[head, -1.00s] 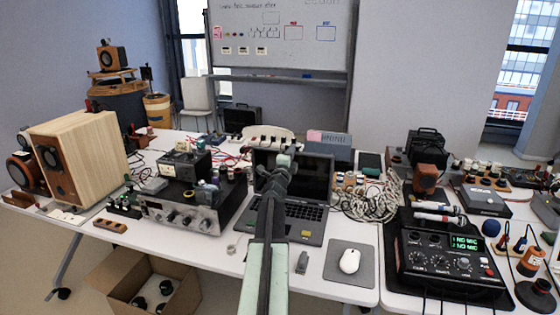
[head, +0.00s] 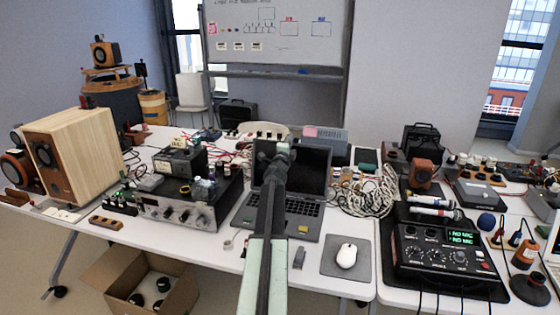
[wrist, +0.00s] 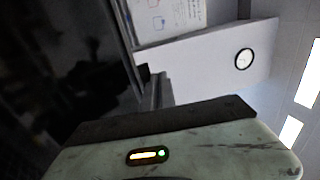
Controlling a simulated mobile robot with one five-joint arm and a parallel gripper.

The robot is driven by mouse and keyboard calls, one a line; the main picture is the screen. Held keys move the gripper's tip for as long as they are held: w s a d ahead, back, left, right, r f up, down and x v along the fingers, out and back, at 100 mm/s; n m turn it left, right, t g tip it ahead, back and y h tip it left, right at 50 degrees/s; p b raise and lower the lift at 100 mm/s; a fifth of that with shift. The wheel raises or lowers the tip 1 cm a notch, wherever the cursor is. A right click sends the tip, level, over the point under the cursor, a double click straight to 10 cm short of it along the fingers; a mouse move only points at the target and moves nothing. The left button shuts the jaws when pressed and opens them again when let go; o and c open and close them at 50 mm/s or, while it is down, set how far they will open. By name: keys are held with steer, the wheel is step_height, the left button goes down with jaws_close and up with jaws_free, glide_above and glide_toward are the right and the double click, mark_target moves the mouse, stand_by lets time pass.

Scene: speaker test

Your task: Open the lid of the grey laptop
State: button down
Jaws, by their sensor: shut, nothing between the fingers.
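The grey laptop (head: 309,226) stands on the white table in the middle of the head view. Its lid (head: 311,170) is up, with the dark screen facing me and the keyboard showing. My gripper (head: 283,149) is shut and empty. It is at the upper left part of the screen in the picture, and my arm hides part of the screen and keyboard. I cannot tell whether the gripper touches the lid. In the wrist view, my gripper's pale housing fills the bottom, and a dark blurred surface fills the left.
A mouse (head: 346,256) on a grey pad lies right of the laptop. An amplifier (head: 176,213) stands close on the left. Tangled cables (head: 366,200) and a mixer (head: 446,250) are on the right. An open cardboard box (head: 112,276) is on the floor.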

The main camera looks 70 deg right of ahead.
steer(key=a+r+p, duration=0.4)
steer(key=a, duration=0.9)
steer(key=shift+s+a, duration=0.25)
steer(key=shift+s, duration=0.1)
